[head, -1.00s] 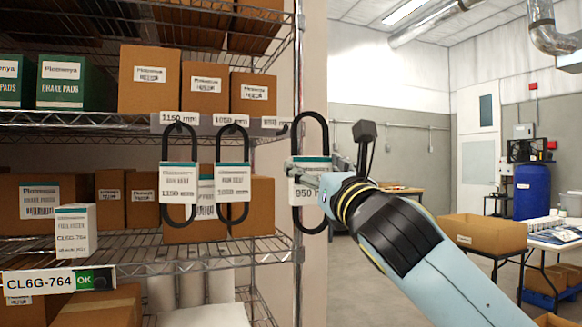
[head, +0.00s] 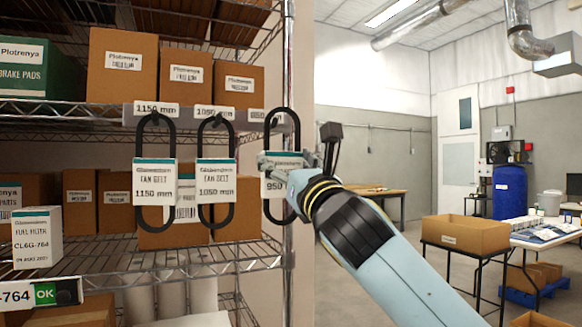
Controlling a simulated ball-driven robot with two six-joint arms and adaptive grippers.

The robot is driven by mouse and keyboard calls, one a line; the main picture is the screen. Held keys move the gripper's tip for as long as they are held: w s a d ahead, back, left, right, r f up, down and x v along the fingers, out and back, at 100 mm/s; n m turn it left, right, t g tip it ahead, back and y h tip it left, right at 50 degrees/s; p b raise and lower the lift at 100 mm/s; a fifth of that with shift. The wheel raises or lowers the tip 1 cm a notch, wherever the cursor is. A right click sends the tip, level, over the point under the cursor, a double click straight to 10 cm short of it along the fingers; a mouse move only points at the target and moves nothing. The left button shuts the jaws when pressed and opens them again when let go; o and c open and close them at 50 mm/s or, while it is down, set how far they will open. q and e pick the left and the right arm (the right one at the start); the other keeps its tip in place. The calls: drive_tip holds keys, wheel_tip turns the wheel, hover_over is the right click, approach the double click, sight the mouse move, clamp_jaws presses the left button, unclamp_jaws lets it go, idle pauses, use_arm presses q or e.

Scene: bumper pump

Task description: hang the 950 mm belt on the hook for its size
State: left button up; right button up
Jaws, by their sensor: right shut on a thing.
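The 950 mm belt (head: 267,205) is a black loop in a white and teal sleeve reading 950. My right gripper (head: 272,163) is shut on it at the sleeve and holds it upright. The belt's top overlaps the right end of the hook rail (head: 240,114), in front of the label beginning 950 (head: 256,115). The hook there is hidden behind the belt, so I cannot tell whether the loop is around it. The 1150 mm belt (head: 154,198) and the 1050 mm belt (head: 215,190) hang on their hooks to the left. My left gripper is not in view.
Cartons (head: 186,82) stand on the shelf above the rail, and more stand below behind the belts. The rack's upright post (head: 290,55) is close behind the held belt. Open room lies to the right, with a table bearing an open carton (head: 464,233).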

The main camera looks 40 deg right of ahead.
drive_tip(key=shift+w+d, duration=0.15)
drive_tip(key=shift+w, duration=0.35)
drive_tip(key=shift+w+d+f+b, duration=0.1)
drive_tip(key=shift+w+f+b, duration=0.05)
drive_tip(key=shift+w+b, duration=0.4)
drive_tip(key=shift+w+d+b, duration=0.25)
drive_tip(key=shift+w+b, duration=0.2)
drive_tip(key=shift+w, duration=0.6)
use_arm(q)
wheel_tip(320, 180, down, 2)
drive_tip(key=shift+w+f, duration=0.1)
use_arm(e)
drive_tip(key=w, duration=0.2)
drive_tip(key=w+f, duration=0.1)
drive_tip(key=shift+d, duration=0.35)
drive_tip(key=o, duration=1.5)
drive_tip(key=shift+c, duration=0.2)
